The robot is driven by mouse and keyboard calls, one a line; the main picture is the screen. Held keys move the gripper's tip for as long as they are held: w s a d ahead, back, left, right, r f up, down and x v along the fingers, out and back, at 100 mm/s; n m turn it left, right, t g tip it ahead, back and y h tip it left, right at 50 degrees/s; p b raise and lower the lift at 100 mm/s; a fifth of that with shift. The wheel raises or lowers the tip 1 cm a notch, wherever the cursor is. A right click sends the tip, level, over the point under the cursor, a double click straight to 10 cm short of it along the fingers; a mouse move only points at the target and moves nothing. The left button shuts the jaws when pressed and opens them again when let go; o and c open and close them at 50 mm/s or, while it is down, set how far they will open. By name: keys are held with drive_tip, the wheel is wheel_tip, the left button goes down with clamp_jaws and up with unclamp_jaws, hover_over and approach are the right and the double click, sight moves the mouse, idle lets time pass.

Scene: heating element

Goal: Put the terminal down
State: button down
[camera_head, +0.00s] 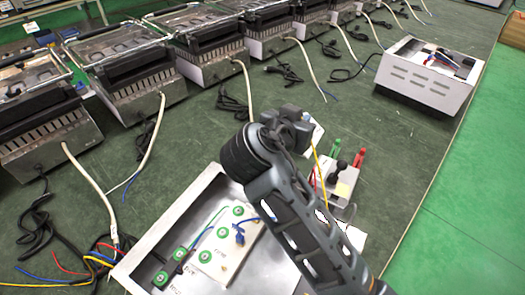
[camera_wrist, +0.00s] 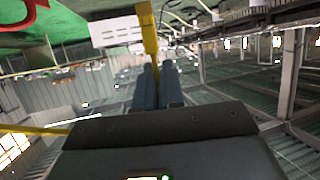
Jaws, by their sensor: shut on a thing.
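In the wrist view, my gripper (camera_wrist: 158,78) is shut on a narrow yellow piece (camera_wrist: 150,38), which seems to be the terminal. It sticks out beyond the two dark fingertips. In the head view, my arm hides the fingers and the held piece. A thin yellow wire (camera_head: 318,165) runs down beside the arm there. A metal tray (camera_head: 150,235) lies left of the arm. In it, a white plate (camera_head: 217,262) carries green round parts and a blue terminal (camera_head: 240,236). What touches the yellow piece cannot be told.
A row of metal appliances (camera_head: 125,75) with white cables lines the back of the dark green table. A white open box (camera_head: 425,80) stands at the back right. A small device with red and green levers (camera_head: 340,180) is right of the arm. Bare tabletop (camera_head: 400,175) lies further right.

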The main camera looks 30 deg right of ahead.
drive_tip(key=w+a+f, duration=0.1)
drive_tip(key=a, duration=0.1)
drive_tip(key=w+a+f, duration=0.1)
drive_tip(key=a+f, duration=0.1)
drive_tip(key=w+a+f, duration=0.1)
drive_tip(key=a, duration=0.1)
drive_tip(key=shift+w+a+f, duration=0.15)
drive_tip(key=shift+a+f, duration=0.1)
drive_tip(key=shift+f, duration=0.05)
drive_tip(key=shift+f+p, duration=0.45)
drive_tip(key=shift+f, duration=1.55)
drive_tip(key=c, duration=1.2)
unclamp_jaws()
drive_tip(key=shift+c, duration=0.2)
drive_tip(key=b+v, duration=0.1)
drive_tip(key=v, duration=1.1)
drive_tip(key=shift+b, duration=0.3)
drive_tip(key=shift+r, duration=0.15)
